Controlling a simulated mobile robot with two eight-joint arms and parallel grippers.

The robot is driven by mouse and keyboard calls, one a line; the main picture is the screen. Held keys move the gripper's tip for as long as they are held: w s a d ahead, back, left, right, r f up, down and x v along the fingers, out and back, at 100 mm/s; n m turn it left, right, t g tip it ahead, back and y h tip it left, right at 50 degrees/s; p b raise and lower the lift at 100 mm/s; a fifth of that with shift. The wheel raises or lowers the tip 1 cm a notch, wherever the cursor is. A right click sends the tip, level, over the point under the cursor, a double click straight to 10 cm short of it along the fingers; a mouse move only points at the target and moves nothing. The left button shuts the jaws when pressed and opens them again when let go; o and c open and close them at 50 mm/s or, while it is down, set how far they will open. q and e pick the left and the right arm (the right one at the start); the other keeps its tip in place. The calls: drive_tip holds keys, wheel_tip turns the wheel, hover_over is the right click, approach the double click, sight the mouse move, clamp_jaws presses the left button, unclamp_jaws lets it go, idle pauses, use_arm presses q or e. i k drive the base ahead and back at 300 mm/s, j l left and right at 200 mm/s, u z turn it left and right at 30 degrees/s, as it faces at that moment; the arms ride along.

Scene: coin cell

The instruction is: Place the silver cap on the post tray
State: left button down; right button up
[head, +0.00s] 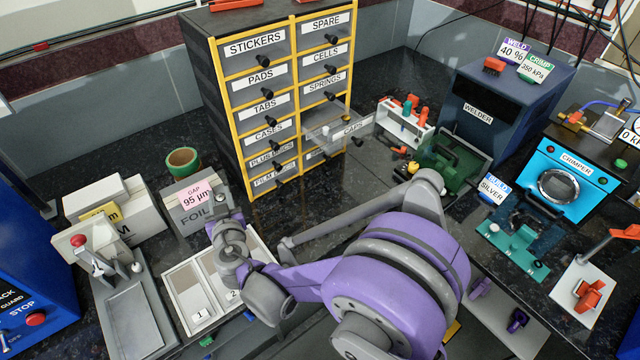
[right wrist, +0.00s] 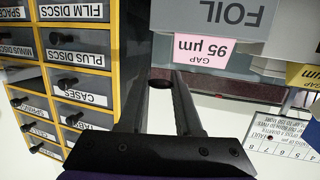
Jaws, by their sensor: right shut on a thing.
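My right gripper (head: 226,222) is over the grey foil box and the upper end of the white numbered tray (head: 165,285) in the head view. In the right wrist view its fingers (right wrist: 161,80) hold a small dark round thing (right wrist: 160,84) at their tips; its silver colour does not show there. The caps drawer (head: 335,128) stands open in the cabinet. None of the trays is labelled as the post tray; a teal tray with small posts (head: 512,252) lies at the right, by a sign reading silver. My left gripper is not in view.
The drawer cabinet (head: 205,60) stands behind my right arm. The foil box (head: 190,212) is close to the gripper. A grey tray with a red-knobbed lever (head: 130,315) is at the left. The welder (head: 500,110) and blue crimper (head: 565,175) stand at the right.

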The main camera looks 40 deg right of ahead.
sight(516, 245)
drive_tip(key=z, duration=1.05)
drive_tip(key=l+z, duration=0.15)
drive_tip(key=z, duration=0.2)
drive_tip(key=i+l+z, duration=0.1)
drive_tip(key=z, duration=0.3)
drive_tip(key=i+l+z, duration=0.1)
drive_tip(key=z, duration=0.25)
drive_tip(key=i+l, duration=0.15)
drive_tip(key=i, duration=0.1)
